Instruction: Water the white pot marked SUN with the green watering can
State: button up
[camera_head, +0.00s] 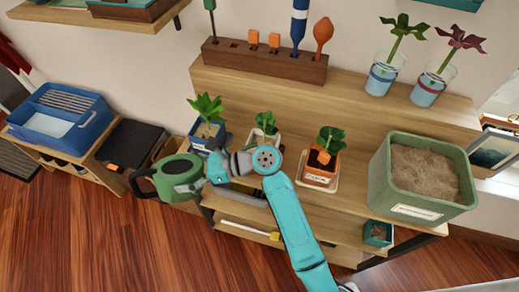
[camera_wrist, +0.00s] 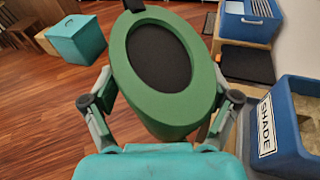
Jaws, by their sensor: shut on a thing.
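My gripper (camera_head: 214,172) is shut on the green watering can (camera_head: 176,178) and holds it off the shelf's left end, above the floor side. In the wrist view the can (camera_wrist: 172,118) sits between both fingers (camera_wrist: 160,105), its oval dark top opening facing the camera. The white pot (camera_head: 278,137) with a small green plant stands in the middle of the row, right of the can. My arm covers most of its front, so its marking cannot be read. The blue pot (camera_head: 197,139) stands left of it; in the wrist view this pot (camera_wrist: 285,115) reads SHADE.
A terracotta pot (camera_head: 318,175) stands on a saucer to the right. A large green planter of soil (camera_head: 410,212) fills the right end. A tool block (camera_head: 262,62) and glass jars with cuttings stand on the raised ledge behind. A blue box (camera_head: 62,118) is far left.

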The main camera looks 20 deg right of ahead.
aim_at(180, 166)
jog(key=shift+r, duration=0.2)
jog(key=shift+r+y, duration=0.4)
jog(key=shift+r, duration=0.25)
jog(key=shift+r, duration=0.15)
jog(key=shift+r+m+y, duration=0.3)
jog(key=shift+r+y, duration=0.1)
jog(key=shift+r, duration=0.15)
jog(key=shift+w+d+r+t, duration=0.1)
jog(key=shift+r+t, duration=0.2)
jog(key=shift+r, duration=0.15)
dwell(2.2)
jog(key=shift+f, duration=0.1)
dwell(1.6)
jog(key=shift+f+n+g+h, duration=0.45)
jog(key=shift+f+h, duration=0.85)
jog(key=shift+f, duration=0.55)
